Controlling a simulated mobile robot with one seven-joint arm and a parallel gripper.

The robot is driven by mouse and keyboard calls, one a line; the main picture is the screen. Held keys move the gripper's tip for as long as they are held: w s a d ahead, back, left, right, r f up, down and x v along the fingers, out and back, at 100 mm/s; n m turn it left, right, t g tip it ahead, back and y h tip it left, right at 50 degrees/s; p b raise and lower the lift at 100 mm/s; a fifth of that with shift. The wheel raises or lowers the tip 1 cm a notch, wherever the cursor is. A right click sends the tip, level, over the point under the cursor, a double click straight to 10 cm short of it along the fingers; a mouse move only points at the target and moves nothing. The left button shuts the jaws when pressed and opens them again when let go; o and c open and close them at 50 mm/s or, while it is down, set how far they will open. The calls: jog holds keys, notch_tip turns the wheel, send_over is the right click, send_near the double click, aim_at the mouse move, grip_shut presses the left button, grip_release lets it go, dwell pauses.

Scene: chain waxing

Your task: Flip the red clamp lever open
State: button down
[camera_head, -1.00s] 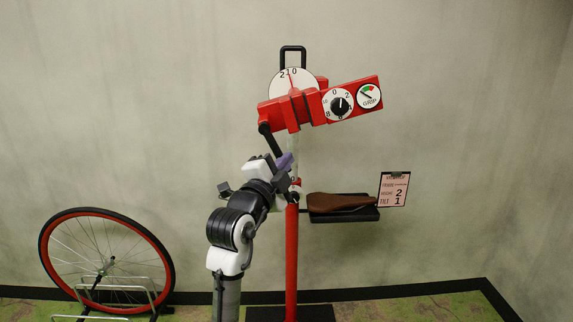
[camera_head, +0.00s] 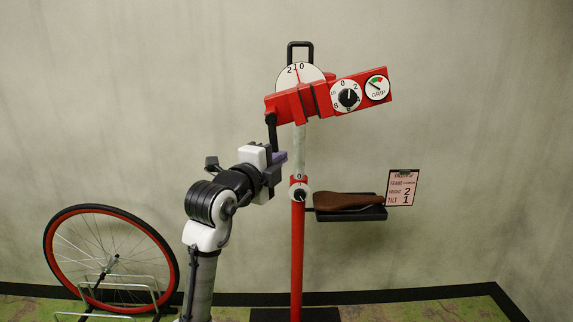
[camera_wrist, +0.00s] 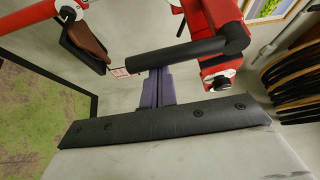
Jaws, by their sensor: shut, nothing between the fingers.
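The red clamp (camera_head: 290,104) sits tilted on top of the stand, its right end higher. Its lever (camera_head: 272,132) shows as a black bar hanging from the clamp's left end, almost upright. In the wrist view the lever (camera_wrist: 180,52) crosses in front of me and joins a black elbow beside the red body. My gripper (camera_head: 281,158) is at the lever's lower end. Its purple fingers (camera_wrist: 156,84) are shut and empty, their tips at the bar's edge. The bar seems to cover the very tips; I cannot tell whether they touch.
The red column (camera_head: 297,255) stands just right of my gripper, with a small dial (camera_head: 299,192) at its collar. A tray (camera_head: 375,213) with a brown saddle (camera_head: 345,201) sticks out to the right. A wheel (camera_head: 60,222) stands at the lower left.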

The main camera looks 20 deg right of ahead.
jog(key=w+a+r+m+g+y+p, duration=0.1)
jog(key=a+r+m+y+p, duration=0.4)
jog(key=m, duration=0.5)
jog(key=shift+w+a+g+y, duration=0.3)
jog(key=shift+w+a+y, duration=0.65)
jog(key=shift+a, duration=0.9)
jog(key=shift+s+r, duration=0.1)
jog(key=shift+s, duration=0.05)
